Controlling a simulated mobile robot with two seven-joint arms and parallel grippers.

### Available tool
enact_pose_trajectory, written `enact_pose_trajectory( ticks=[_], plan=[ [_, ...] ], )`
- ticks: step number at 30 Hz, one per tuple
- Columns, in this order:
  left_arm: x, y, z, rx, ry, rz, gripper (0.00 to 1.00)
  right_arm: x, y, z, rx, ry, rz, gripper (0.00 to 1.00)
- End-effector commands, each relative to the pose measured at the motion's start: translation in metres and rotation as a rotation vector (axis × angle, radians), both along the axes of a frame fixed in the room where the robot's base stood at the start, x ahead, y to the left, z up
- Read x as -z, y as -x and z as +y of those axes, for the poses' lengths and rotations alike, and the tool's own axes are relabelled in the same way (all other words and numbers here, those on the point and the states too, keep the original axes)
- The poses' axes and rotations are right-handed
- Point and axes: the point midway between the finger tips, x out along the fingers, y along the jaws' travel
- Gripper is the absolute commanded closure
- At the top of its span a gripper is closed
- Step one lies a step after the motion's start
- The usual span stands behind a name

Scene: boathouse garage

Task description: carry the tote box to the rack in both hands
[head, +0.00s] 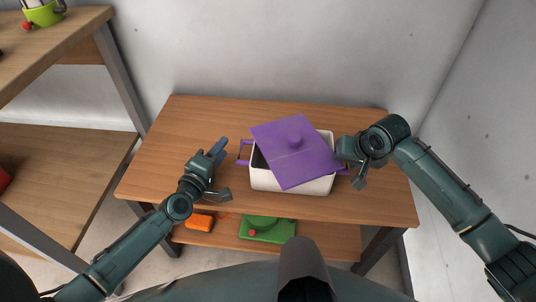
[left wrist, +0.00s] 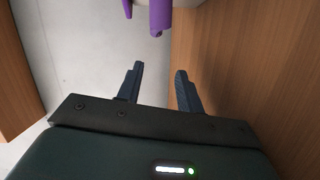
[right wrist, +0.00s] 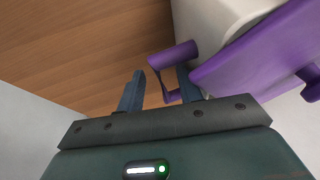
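The white tote box (head: 262,180) stands on the wooden table, with a purple handle on each side. A purple lid (head: 300,160) lies askew and turned on top, leaving part of the opening uncovered. My left gripper (head: 222,171) is open and empty, left of the box. The left handle (left wrist: 160,16) is ahead of its fingers, apart from them. My right gripper (head: 349,168) is at the box's right side, open. The right handle (right wrist: 174,55) is at its fingertips, near the right finger; I cannot tell whether they touch. A wooden rack (head: 75,132) with grey posts stands at the left.
The table top (head: 190,125) is bare around the box. Its lower shelf holds an orange item (head: 199,222) and a green item (head: 266,230). A green pot (head: 43,14) stands on the rack's upper board. Walls close off the back and right.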

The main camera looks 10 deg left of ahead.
Motion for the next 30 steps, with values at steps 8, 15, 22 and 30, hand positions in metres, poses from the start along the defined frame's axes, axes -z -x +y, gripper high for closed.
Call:
enact_pose_trajectory(
  ticks=[8, 15, 22, 30],
  plan=[
    [-0.0002, -0.0004, 0.0136, -0.001, -0.001, 0.0, 0.63, 0.0001, 0.0, 0.0, 0.0, 0.0, 0.0, 0.64],
    [-0.0003, -0.0005, 0.0136, -0.002, -0.001, -0.002, 0.63, 0.0001, 0.0001, 0.0, 0.0, 0.0, 0.0, 0.59],
    [-0.0003, -0.0005, 0.0136, -0.002, -0.001, -0.002, 0.63, 0.0, 0.0, 0.0001, 0.0, -0.001, 0.0, 0.4],
    [-0.0003, -0.0005, 0.0135, -0.002, -0.001, -0.002, 0.63, -0.0002, -0.0001, 0.0003, 0.0, -0.001, 0.0, 0.28]
  ],
)
